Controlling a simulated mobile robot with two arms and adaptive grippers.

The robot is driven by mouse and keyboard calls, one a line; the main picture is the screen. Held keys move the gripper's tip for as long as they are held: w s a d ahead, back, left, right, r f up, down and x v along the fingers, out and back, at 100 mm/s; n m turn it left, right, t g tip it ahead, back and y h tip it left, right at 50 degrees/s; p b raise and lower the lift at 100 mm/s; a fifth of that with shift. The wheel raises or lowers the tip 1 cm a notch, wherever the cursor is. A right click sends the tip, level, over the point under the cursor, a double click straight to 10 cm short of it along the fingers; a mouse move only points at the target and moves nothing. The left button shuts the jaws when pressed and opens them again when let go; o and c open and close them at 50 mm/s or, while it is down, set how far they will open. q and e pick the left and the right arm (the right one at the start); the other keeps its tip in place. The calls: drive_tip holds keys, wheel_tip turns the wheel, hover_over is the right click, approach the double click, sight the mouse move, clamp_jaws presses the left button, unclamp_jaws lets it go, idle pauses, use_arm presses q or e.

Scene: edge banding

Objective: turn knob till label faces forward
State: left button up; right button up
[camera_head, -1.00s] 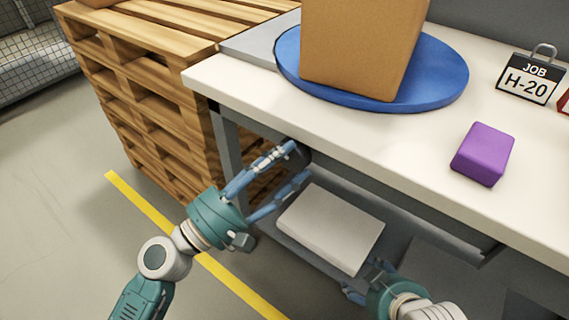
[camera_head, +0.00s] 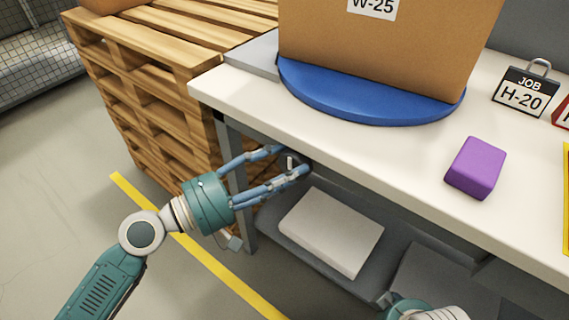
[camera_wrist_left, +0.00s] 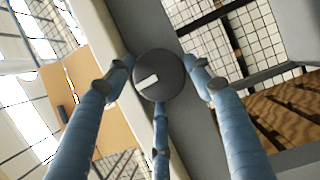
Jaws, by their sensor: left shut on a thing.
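A dark round knob (camera_head: 297,158) is under the front edge of the workbench (camera_head: 400,165). In the left wrist view the knob (camera_wrist_left: 160,72) shows a white pointer mark on its face. My left gripper (camera_head: 288,161) has its blue fingers closed around the knob. A large cardboard box (camera_head: 385,50) stands on a blue turntable (camera_head: 360,103) on the bench. Its label (camera_head: 373,6), reading W-25, shows on the front face, cut by the top of the view. My right gripper (camera_head: 388,300) is at the bottom edge, mostly out of view.
A purple block (camera_head: 475,168) and a JOB H-20 tag (camera_head: 525,92) are on the bench to the right. A wooden pallet stack (camera_head: 150,90) stands left of the bench. A white slab (camera_head: 331,230) lies on the lower shelf.

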use_arm(q)
drive_tip(key=shift+w+a+f+m, duration=0.1)
drive_tip(key=shift+w+a+m, duration=0.1)
drive_tip(key=shift+m, duration=0.1)
use_arm(e)
drive_tip(key=shift+w+f, duration=0.2)
drive_tip(key=shift+f, duration=0.5)
use_arm(q)
drive_tip(key=o, duration=1)
drive_tip(key=shift+o, duration=0.6)
drive_tip(key=shift+w, duration=0.1)
use_arm(e)
drive_tip(key=shift+w+a, duration=0.1)
drive_tip(key=shift+r, duration=0.1)
use_arm(q)
drive_tip(key=v, duration=1.2)
